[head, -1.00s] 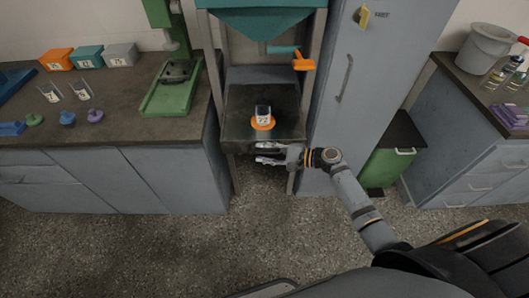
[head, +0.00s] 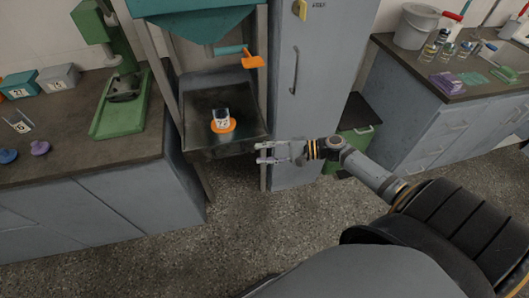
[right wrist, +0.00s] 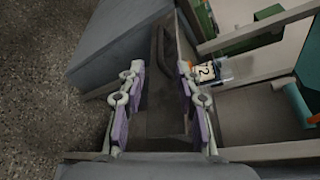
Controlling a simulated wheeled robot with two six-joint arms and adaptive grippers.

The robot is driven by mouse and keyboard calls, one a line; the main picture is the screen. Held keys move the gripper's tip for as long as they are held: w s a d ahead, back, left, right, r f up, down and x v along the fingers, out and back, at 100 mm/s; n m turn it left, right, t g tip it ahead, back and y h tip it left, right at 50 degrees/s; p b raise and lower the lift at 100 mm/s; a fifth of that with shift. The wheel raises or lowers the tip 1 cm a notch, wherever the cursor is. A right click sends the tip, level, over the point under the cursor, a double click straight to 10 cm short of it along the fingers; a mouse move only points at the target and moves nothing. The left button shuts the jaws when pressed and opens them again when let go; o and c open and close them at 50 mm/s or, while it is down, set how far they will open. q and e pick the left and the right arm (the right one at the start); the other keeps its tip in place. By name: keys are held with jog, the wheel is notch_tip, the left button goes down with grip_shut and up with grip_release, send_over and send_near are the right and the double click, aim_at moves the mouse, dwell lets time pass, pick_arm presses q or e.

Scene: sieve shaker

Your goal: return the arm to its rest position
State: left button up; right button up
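My right gripper (head: 260,153) is in front of the right front leg of the sieve shaker's stand in the head view, with its fingers pointing left. Its two fingers are apart with nothing held between them. In the right wrist view the gripper (right wrist: 160,75) also shows its purple-padded fingers spread and empty. My right arm reaches in from the lower right. A small labelled container (head: 221,117) stands on an orange disc (head: 223,126) on the stand's dark shelf (head: 200,98), apart from the gripper. My left gripper is not in view.
A tall grey cabinet (head: 310,120) stands behind the right arm, with a green bin (head: 350,142) beside it. Counters stand left (head: 75,125) and right (head: 405,70). Speckled floor in front is free.

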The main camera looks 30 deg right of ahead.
dwell(0.4)
jog(key=s+d+f+n+g+h+p, duration=0.1)
jog(key=s+d+f+h+p, duration=0.2)
jog(key=f, duration=0.6)
jog(key=s+d+f+g+h, duration=0.1)
jog(key=s+d+f+h, duration=0.3)
jog(key=f, duration=0.4)
jog(key=s+d+f+n+g+h+p, duration=0.1)
jog(key=s+d+f+h+p, duration=0.2)
jog(key=f, duration=0.6)
jog(key=s+a+f+n+g+h+p, duration=0.1)
jog(key=s+f+n, duration=0.3)
jog(key=s, duration=0.5)
jog(key=s+a+f+n+g+h+p, duration=0.1)
jog(key=s+a+f+n, duration=0.3)
jog(key=s, duration=0.5)
jog(key=s+a+f+n+g+h+p, duration=0.1)
jog(key=s+a+f+n+g, duration=0.1)
jog(key=s, duration=0.7)
notch_tip(320, 180, down, 2)
jog(key=shift+s+a+f+n+g+h, duration=0.1)
jog(key=shift+s+a+n+g+h, duration=0.2)
jog(key=shift+n, duration=0.6)
